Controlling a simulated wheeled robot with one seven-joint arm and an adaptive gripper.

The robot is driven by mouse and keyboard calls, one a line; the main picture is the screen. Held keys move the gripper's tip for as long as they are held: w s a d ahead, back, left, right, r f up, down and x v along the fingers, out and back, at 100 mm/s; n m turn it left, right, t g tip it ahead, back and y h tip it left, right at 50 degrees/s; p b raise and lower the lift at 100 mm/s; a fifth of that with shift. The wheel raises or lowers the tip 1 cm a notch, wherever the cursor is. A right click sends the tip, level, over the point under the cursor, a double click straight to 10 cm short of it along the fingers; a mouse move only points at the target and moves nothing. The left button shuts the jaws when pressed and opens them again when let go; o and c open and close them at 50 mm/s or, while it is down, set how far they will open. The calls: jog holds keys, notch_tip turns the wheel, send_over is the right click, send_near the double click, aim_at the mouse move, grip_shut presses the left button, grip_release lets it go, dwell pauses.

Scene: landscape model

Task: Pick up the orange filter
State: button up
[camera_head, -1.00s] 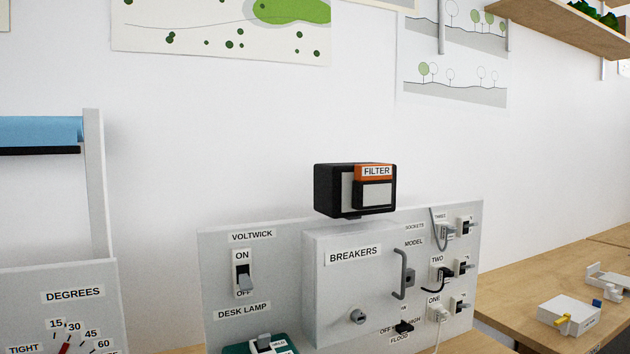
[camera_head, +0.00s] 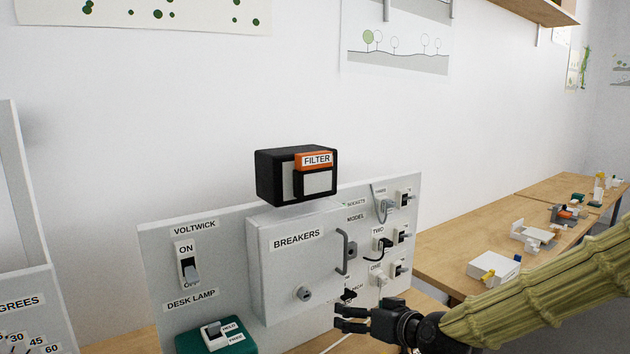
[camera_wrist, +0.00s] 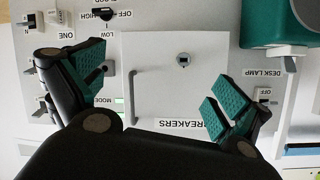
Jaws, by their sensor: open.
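The orange filter (camera_head: 314,160) shows as an orange label block reading "FILTER" on the front of a black box (camera_head: 272,176). The box sits at the top of the grey panel, above the breakers door (camera_head: 270,272). My gripper (camera_head: 340,318) is open and empty, low in front of the panel, below and to the right of the filter in the head view. In the wrist view my gripper (camera_wrist: 160,92) has its teal-padded fingers wide apart, with the breakers door beyond them. The filter is not seen in the wrist view.
The panel carries a door handle (camera_head: 344,252), a lamp switch (camera_head: 189,264), and sockets with plugs and cables on its right. A green desk lamp base (camera_head: 205,340) stands at its lower left. Wooden tables (camera_head: 440,250) with small models extend right. The wall space above the box is clear.

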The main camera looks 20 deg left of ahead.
notch_tip(320, 180, up, 17)
jog(key=w+a+n+t+y+p, duration=0.1)
jog(key=w+a+n+y, duration=0.1)
jog(key=a, duration=0.1)
jog(key=n+t+y+p, duration=0.1)
jog(key=n+y+p, duration=0.1)
send_near(317, 157)
jog(key=x, duration=0.2)
jog(key=p+x, duration=0.1)
jog(key=x, duration=0.1)
jog(key=shift+w+a+f, duration=0.15)
jog(key=shift+w+f, duration=0.1)
jog(key=shift+w, duration=0.1)
jog(key=shift+r+p+x, duration=0.2)
jog(key=shift+p+x, duration=0.75)
jog(key=shift+x, duration=0.15)
jog(key=shift+r+p+x, duration=0.2)
jog(key=shift+p+x, duration=0.75)
jog(key=shift+x, duration=0.95)
jog(key=shift+s+f, duration=0.1)
jog(key=shift+f, duration=0.05)
jog(key=shift+c, duration=0.2)
jog(key=c, duration=1)
